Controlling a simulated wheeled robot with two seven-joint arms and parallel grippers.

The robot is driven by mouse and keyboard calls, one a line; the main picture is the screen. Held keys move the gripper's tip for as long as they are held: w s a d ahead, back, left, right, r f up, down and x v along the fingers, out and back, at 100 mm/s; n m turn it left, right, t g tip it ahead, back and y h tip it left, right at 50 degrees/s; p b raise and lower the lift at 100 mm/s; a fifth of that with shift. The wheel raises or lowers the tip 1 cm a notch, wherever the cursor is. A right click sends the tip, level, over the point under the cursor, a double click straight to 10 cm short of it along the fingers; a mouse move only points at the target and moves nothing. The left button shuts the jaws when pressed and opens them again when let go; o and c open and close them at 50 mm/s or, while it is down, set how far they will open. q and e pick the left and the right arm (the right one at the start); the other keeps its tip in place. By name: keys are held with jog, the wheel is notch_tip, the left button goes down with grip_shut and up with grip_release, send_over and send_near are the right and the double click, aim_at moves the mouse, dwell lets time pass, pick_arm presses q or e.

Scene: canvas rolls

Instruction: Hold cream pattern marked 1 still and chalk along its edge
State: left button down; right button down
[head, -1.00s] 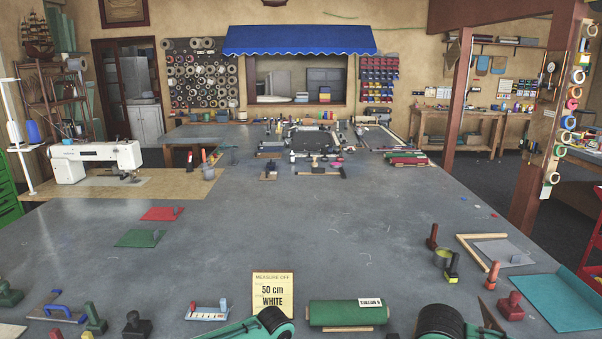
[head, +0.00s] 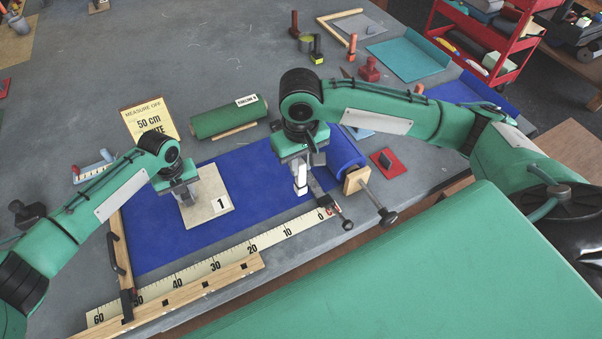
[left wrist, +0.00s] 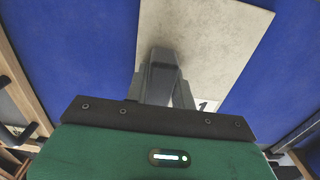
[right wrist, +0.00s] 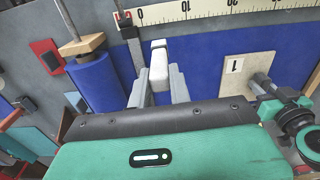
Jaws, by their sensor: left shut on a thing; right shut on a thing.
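The cream pattern marked 1 (head: 212,185) lies flat on blue canvas (head: 250,165); it also shows in the left wrist view (left wrist: 215,35) and the right wrist view (right wrist: 262,72). My left gripper (head: 187,198) is over it, shut on a grey upright grip (left wrist: 164,72) on the pattern. My right gripper (head: 300,186) is right of the pattern, shut on a white chalk block (right wrist: 158,52). The chalk's tip points down at the canvas near the ruler's low end. I cannot tell whether it touches. The pattern's edge beside my left gripper is partly hidden.
A ruler (head: 230,251) and a wooden bar (head: 215,273) run along the canvas's front. The canvas roll (head: 343,150) lies at the right. Behind are a green roll (head: 222,118) and a yellow "50 cm" card (head: 143,112). A red pad (head: 390,163) lies right of the roll.

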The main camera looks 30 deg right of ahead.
jog(key=w+a+f+n, duration=0.2)
jog(key=w+a+n, duration=0.5)
jog(key=w+n, duration=0.8)
jog(key=w+a+f+n, duration=0.1)
jog(key=w+a+n, duration=0.7)
jog(key=n, duration=1.2)
jog(key=s+d, duration=0.1)
jog(key=s, duration=1.2)
jog(key=shift+n, duration=0.3)
jog(key=shift+s+d+f, duration=0.1)
jog(key=shift+s+f, duration=0.05)
jog(key=shift+f, duration=1.15)
jog(key=shift+s+f, duration=0.1)
jog(key=shift+f, duration=1.2)
jog(key=shift+f, duration=0.55)
jog(key=shift+a, duration=0.65)
